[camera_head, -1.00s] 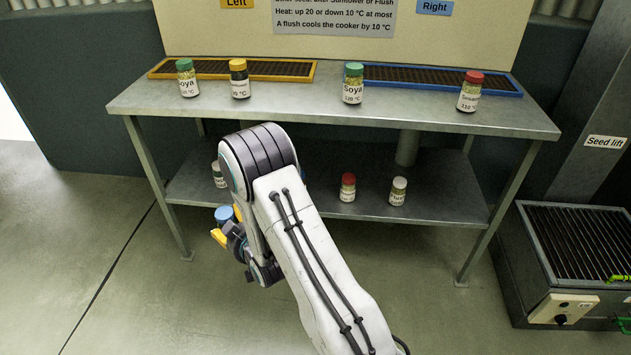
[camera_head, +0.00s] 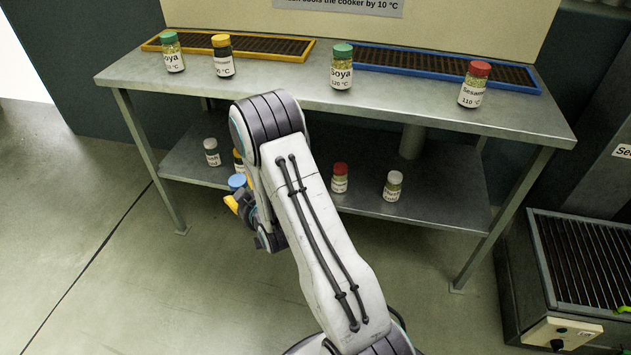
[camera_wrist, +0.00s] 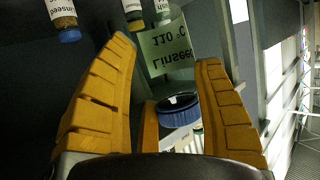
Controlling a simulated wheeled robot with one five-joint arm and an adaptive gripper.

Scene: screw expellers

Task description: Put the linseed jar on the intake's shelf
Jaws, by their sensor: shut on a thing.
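The linseed jar has a blue cap and a pale label reading "Linseed 110 °C". In the wrist view the jar (camera_wrist: 177,108) sits between the orange fingers of my gripper (camera_wrist: 170,95), its label upside down in the picture. My gripper is shut on it. In the head view my gripper (camera_head: 238,203) and the blue cap (camera_head: 236,181) show left of my arm, in front of the bench's lower shelf (camera_head: 430,200). My arm hides part of that shelf. No sign in view reads "intake"; a grated box (camera_head: 540,285) stands at the right, below the partly visible seed lift sign.
The bench top (camera_head: 270,92) holds soya jars (camera_head: 173,52), a yellow-capped jar (camera_head: 223,55) and a sesame jar (camera_head: 475,84), with yellow and blue trays behind. The lower shelf holds several jars, including a red-capped one (camera_head: 340,178). Floor at left is clear.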

